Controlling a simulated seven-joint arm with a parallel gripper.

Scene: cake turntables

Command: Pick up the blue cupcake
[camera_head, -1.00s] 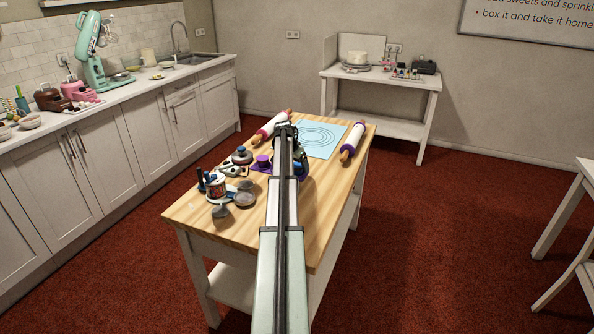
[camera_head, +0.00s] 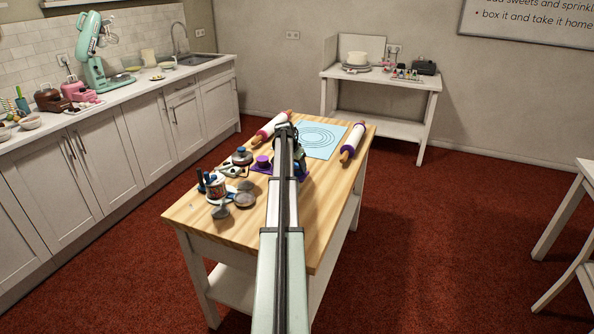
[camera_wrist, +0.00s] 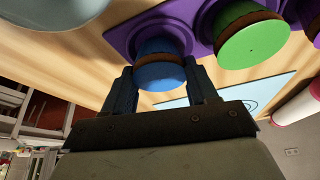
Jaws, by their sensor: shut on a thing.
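The blue cupcake (camera_wrist: 160,77) is in the middle of the wrist view, with a thin brown band between its two blue parts. My gripper (camera_wrist: 160,83) is shut on it, one finger on each side. The cupcake's far end overlaps the purple tray (camera_wrist: 118,38) in this view; I cannot tell whether it touches it. A green cupcake (camera_wrist: 256,46) stands close by on the right. In the head view my arm hides the blue cupcake, and part of the purple tray (camera_head: 260,170) shows left of the arm.
A purple cupcake (camera_head: 262,161) is left of my arm on the wooden table (camera_head: 190,215). Jars and small tools crowd the table's left side. Two rolling pins (camera_head: 352,141) (camera_head: 272,126) flank a light blue mat (camera_head: 322,141) at the far end. The near right tabletop is clear.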

